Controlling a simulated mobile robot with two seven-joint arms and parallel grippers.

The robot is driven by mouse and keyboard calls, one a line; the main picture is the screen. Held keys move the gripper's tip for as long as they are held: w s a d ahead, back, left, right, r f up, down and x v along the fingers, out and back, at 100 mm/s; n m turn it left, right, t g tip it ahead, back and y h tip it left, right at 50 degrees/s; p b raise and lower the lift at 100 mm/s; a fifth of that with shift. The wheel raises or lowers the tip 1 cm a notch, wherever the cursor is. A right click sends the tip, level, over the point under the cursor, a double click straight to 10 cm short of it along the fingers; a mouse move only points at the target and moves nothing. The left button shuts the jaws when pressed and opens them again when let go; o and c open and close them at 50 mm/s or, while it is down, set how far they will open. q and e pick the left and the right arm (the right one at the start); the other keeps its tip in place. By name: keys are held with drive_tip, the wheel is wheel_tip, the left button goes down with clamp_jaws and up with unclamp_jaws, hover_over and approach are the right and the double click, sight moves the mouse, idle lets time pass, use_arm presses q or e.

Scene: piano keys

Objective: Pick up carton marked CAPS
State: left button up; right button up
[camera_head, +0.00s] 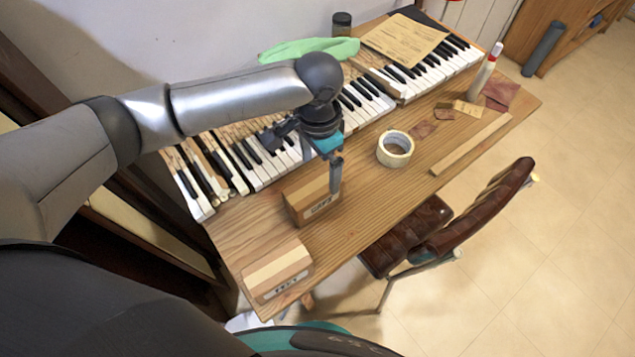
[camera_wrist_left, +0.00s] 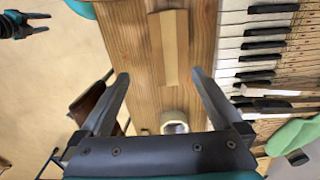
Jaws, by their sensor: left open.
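The carton marked CAPS (camera_head: 306,204) is a small brown box with a pale tape band and a label on its near side. It stands on the wooden table just in front of the piano keys. My left gripper (camera_head: 336,186) is above and beside its right end; it is open and empty. In the left wrist view its spread fingers (camera_wrist_left: 158,73) point toward a taped carton (camera_wrist_left: 169,47), apparently the CAPS one, which lies beyond the fingertips; its label cannot be read there. My right gripper (camera_wrist_left: 37,22) shows at the top left of the wrist view, open and empty.
A second carton marked FELT (camera_head: 278,270) stands at the table's near left corner. A tape roll (camera_head: 395,149) lies right of the CAPS carton, with a wooden strip (camera_head: 471,144) beyond. A brown chair (camera_head: 425,235) stands at the front edge. Bare table surrounds the CAPS carton's front.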

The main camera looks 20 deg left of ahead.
sight(316, 187)
use_arm(q)
drive_tip(key=shift+w+a+r, duration=0.1)
drive_tip(key=shift+w+a, duration=0.25)
drive_tip(key=shift+a, duration=0.05)
drive_tip(key=shift+a+f, duration=0.1)
drive_tip(key=shift+f, duration=0.15)
wheel_tip(316, 187, down, 9)
drive_tip(key=shift+f+b, duration=0.15)
drive_tip(key=shift+b, duration=0.85)
drive_tip(key=f, duration=0.1)
drive_tip(key=f+b, duration=0.1)
drive_tip(key=f, duration=0.3)
drive_tip(key=shift+a+f, duration=0.15)
drive_tip(key=shift+a, duration=0.15)
drive_tip(key=shift+c, duration=0.4)
drive_tip(key=c, duration=1.4)
drive_tip(key=shift+c, duration=0.2)
